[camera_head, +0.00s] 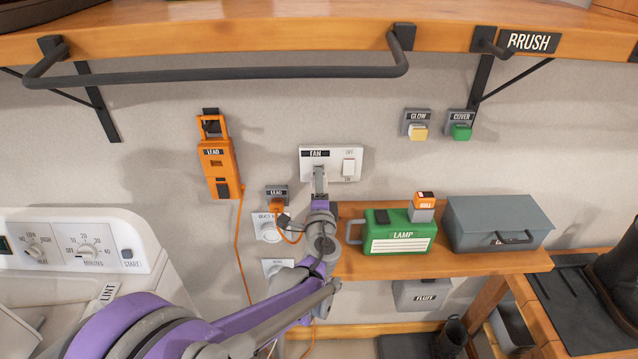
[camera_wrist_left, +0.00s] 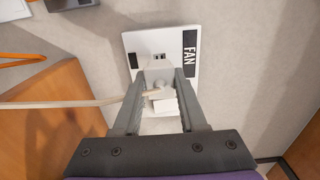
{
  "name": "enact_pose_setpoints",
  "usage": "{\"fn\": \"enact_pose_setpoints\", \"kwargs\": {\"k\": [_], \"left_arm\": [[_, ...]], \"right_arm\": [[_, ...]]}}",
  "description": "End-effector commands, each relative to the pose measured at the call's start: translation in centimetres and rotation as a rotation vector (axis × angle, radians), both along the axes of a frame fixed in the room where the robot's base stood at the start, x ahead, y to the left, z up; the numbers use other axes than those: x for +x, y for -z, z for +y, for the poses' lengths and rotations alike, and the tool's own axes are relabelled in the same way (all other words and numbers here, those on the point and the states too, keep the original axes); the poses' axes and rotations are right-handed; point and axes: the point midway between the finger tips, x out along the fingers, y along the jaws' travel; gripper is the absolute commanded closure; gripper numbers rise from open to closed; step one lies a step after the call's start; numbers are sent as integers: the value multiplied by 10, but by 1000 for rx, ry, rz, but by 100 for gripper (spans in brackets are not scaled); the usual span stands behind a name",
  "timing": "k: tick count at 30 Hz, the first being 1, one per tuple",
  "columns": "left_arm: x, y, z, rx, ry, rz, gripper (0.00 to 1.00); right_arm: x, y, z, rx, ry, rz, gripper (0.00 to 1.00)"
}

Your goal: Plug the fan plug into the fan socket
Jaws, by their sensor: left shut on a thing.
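The fan socket (camera_head: 333,157) is a white wall plate with a FAN label and a rocker switch at its right. It also fills the upper middle of the left wrist view (camera_wrist_left: 133,42), where dark slots show just beyond my fingertips. My left gripper (camera_head: 319,171) is at the lower left part of the plate. In the left wrist view, my left gripper (camera_wrist_left: 159,76) is shut on the white fan plug (camera_wrist_left: 159,88), with a pale cord running left from it. The plug is close in front of the slots; I cannot tell whether it touches them. My right gripper is not in view.
An orange LEAD box (camera_head: 218,168) hangs left of the socket, and a LEAD outlet (camera_head: 277,192) sits below left. A shelf (camera_head: 470,264) with a green LAMP case (camera_head: 399,238) and a grey box (camera_head: 499,220) is at lower right. A rail (camera_head: 220,74) runs above.

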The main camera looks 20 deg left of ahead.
Motion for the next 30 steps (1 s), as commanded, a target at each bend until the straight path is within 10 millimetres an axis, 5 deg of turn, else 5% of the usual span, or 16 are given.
{"fn": "enact_pose_setpoints", "kwargs": {"k": [30], "left_arm": [[17,0,5,-1,0,0,100]], "right_arm": [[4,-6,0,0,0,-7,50]]}}
